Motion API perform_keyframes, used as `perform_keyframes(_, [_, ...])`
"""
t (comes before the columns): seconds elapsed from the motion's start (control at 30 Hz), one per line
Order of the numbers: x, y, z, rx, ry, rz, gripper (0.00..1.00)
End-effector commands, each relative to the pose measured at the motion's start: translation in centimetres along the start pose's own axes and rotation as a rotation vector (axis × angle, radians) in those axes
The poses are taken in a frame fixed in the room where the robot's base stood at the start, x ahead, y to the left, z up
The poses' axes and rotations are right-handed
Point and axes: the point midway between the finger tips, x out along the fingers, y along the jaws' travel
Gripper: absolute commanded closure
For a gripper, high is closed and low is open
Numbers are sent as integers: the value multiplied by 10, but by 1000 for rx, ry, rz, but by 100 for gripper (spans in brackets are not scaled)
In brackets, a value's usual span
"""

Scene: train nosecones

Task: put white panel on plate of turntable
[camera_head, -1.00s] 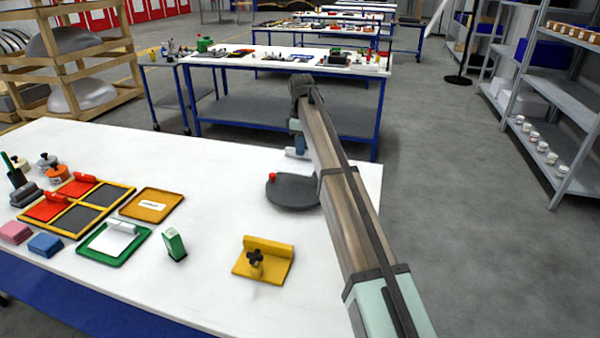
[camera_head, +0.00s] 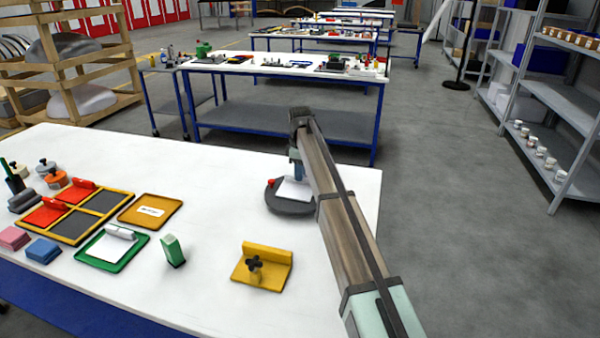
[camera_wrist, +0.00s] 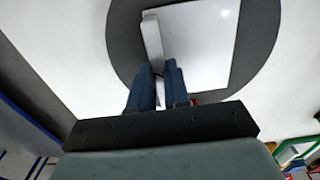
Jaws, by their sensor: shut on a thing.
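The white panel (camera_head: 293,190) is a flat square with a raised rib along one edge; it also fills the upper middle of the wrist view (camera_wrist: 210,45). My gripper (camera_wrist: 158,76) is shut on that rib. In the head view my arm hides part of the panel and the gripper's tips. The turntable's plate (camera_head: 281,208) is a dark grey disc near the table's right edge. In the wrist view the disc (camera_wrist: 125,45) shows on both sides of the panel, which lies over it. I cannot tell if panel and plate touch.
A red knob (camera_head: 270,182) sits at the turntable's left side. A yellow fixture with a black knob (camera_head: 254,262) stands in front. A green block (camera_head: 173,251) and a green tray with another white panel (camera_head: 110,245) are further left. White table (camera_head: 215,215) around the turntable is clear.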

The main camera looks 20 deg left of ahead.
Motion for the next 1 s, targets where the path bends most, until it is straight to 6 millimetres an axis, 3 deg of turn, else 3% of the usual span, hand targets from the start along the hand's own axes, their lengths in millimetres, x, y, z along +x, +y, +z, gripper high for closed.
perform_keyframes(0.07, [2,0,0,0,0,0,100])
perform_keyframes(0.1, [2,0,0,0,0,0,81])
perform_keyframes(0.33, [2,0,0,0,0,0,59])
perform_keyframes(0.7, [-4,0,0,0,0,1,58])
perform_keyframes(1.0, [-53,1,-1,0,1,2,58])
